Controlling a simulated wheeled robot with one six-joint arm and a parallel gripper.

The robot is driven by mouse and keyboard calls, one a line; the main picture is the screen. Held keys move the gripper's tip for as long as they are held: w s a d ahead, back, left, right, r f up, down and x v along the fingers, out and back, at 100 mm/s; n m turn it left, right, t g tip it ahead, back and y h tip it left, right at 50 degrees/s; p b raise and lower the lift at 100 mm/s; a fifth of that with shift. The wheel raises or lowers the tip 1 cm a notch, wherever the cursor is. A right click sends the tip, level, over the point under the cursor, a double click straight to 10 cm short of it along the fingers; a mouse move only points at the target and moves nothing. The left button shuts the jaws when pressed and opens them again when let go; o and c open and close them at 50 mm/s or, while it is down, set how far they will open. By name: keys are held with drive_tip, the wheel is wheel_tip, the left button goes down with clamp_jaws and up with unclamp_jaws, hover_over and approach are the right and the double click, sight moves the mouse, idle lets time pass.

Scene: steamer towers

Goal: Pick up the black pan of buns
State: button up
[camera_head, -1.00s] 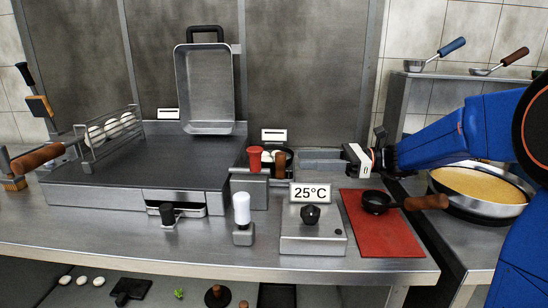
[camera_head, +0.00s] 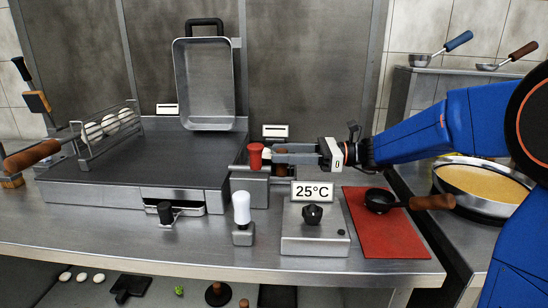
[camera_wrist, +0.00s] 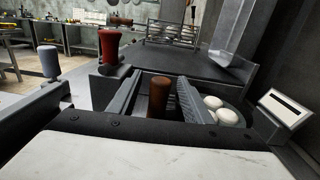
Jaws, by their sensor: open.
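The black pan of buns (camera_wrist: 243,117) shows in the wrist view, with white buns (camera_wrist: 227,116) in it at the right and an upright brown handle (camera_wrist: 157,97). My gripper (camera_wrist: 154,88) is open, one finger on each side of the handle as seen there. I cannot tell whether either finger touches it. In the head view my gripper (camera_head: 282,153) reaches in from the right, just right of the red knob. It hides most of the pan there.
A flat griddle (camera_head: 150,160) lies to the left, with a wire rack of white items (camera_head: 113,122) on it. A red knob (camera_head: 255,156) stands close by my fingers. A 25°C sign (camera_head: 312,191), a red mat (camera_head: 385,225) and a small black pan (camera_head: 380,200) are in front.

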drive_tip(key=shift+a, duration=2.3)
clamp_jaws()
drive_tip(key=shift+r, duration=0.1)
drive_tip(key=shift+r, duration=0.15)
wheel_tip(320, 180, up, 10)
